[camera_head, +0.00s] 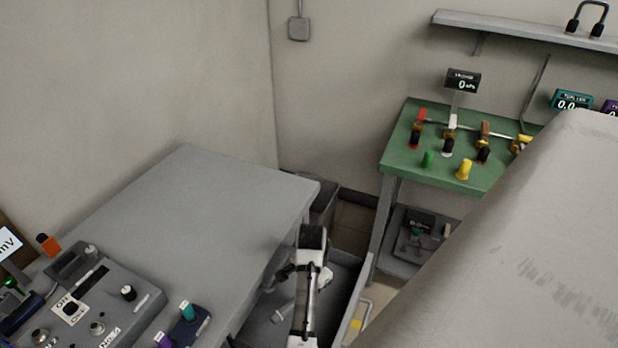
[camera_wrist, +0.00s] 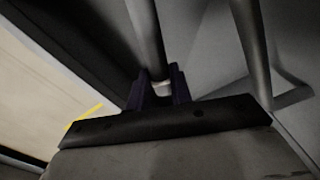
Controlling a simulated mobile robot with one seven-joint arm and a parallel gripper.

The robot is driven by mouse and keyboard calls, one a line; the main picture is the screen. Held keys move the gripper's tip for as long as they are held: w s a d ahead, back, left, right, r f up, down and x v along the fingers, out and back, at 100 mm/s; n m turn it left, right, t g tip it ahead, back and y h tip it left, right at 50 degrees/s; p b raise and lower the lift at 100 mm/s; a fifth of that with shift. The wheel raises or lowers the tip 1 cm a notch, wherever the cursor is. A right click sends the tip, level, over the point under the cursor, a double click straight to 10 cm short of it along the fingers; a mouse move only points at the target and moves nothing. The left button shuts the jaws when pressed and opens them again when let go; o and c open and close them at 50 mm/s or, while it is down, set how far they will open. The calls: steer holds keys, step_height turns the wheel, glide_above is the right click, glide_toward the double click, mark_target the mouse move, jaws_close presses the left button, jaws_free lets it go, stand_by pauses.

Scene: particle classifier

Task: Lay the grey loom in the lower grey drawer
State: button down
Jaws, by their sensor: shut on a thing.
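In the wrist view my gripper (camera_wrist: 158,92) is shut on a grey tube (camera_wrist: 147,35), which I take to be the grey loom. The tube runs up out of the picture. A second grey tube (camera_wrist: 252,50) lies to its right; I cannot tell whether it is part of the same loom. In the head view an open grey drawer (camera_head: 352,295) stands out below the grey bench, and my arm reaches over it. Whether the loom touches the drawer floor cannot be told.
The grey bench (camera_head: 190,215) with control boxes (camera_head: 90,300) is at left. A small grey cylinder (camera_head: 283,313) shows beside my arm in the drawer area. A green bench (camera_head: 400,145) with valves stands behind at right. A dark U-shaped loom (camera_head: 592,12) is on the wall shelf.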

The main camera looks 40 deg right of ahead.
step_height(320, 180, down, 11)
steer(key=shift+f+p, duration=0.2)
steer(key=shift+p, duration=0.45)
steer(key=shift+f, duration=0.1)
steer(key=c, duration=1.3)
jaws_free()
steer(key=shift+o, duration=0.2)
step_height(320, 180, up, 12)
steer(key=shift+r+b, duration=0.15)
steer(key=shift+b, duration=0.3)
